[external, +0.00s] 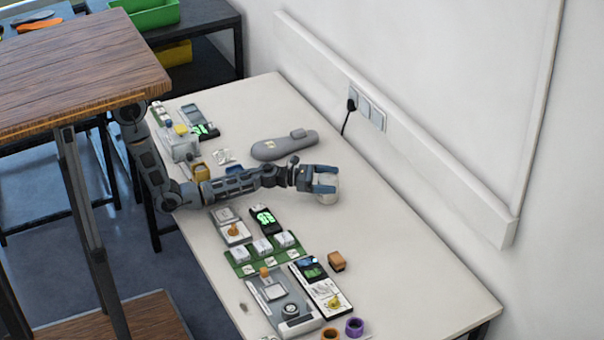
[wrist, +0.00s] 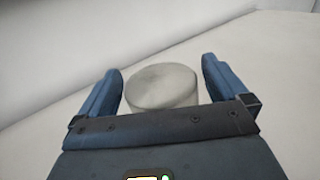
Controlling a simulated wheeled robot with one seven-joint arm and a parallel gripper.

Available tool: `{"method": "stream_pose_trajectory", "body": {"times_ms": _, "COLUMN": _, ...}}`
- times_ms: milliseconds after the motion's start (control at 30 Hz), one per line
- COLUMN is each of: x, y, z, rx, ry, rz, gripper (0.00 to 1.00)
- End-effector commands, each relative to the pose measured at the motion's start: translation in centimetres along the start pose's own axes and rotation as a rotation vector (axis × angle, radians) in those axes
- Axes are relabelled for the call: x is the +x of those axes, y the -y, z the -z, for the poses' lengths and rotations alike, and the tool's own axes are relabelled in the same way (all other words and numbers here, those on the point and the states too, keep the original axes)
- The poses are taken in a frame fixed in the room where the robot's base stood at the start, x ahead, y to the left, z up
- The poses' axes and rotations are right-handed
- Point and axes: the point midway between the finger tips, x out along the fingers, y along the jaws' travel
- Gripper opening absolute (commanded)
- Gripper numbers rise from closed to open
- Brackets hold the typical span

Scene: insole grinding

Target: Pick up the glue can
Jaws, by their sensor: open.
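The glue can, a pale grey-white round can (external: 327,192), stands on the white table near its middle, at the end of my arm. My gripper (external: 325,178) is open, with its blue fingers on either side of the can. In the wrist view, the can's round top (wrist: 162,86) shows between the two blue fingers of my gripper (wrist: 160,82). A gap shows between the can and each finger. The can's lower part is hidden behind the gripper body in the wrist view.
A grey insole-shaped piece (external: 284,145) lies behind my arm. Several devices and boards, including a green board (external: 240,268), fill the table's near left side. A purple ring (external: 354,327) lies at the front. The table's right side (external: 420,270) is clear. A wall socket (external: 366,108) is at the back.

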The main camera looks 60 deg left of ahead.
Motion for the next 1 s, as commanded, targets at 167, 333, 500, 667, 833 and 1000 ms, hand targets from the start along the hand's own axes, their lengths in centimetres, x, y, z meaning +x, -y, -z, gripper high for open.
{"method": "stream_pose_trajectory", "body": {"times_ms": 167, "x": 0.0, "y": 0.01, "z": -0.03, "rx": 0.0, "ry": 0.0, "rz": 0.0, "gripper": 1.0}}
{"method": "stream_pose_trajectory", "body": {"times_ms": 333, "x": -0.01, "y": 0.0, "z": -0.04, "rx": 0.0, "ry": 0.0, "rz": 0.0, "gripper": 0.85}}
{"method": "stream_pose_trajectory", "body": {"times_ms": 500, "x": -0.02, "y": 0.0, "z": -0.04, "rx": 0.0, "ry": 0.0, "rz": 0.0, "gripper": 0.68}}
{"method": "stream_pose_trajectory", "body": {"times_ms": 667, "x": -0.02, "y": -0.01, "z": -0.04, "rx": 0.001, "ry": 0.0, "rz": -0.001, "gripper": 0.53}}
{"method": "stream_pose_trajectory", "body": {"times_ms": 833, "x": -0.02, "y": 0.0, "z": -0.04, "rx": 0.001, "ry": 0.0, "rz": 0.0, "gripper": 0.37}}
{"method": "stream_pose_trajectory", "body": {"times_ms": 1000, "x": -0.01, "y": -0.02, "z": -0.13, "rx": 0.001, "ry": 0.002, "rz": -0.001, "gripper": 0.37}}
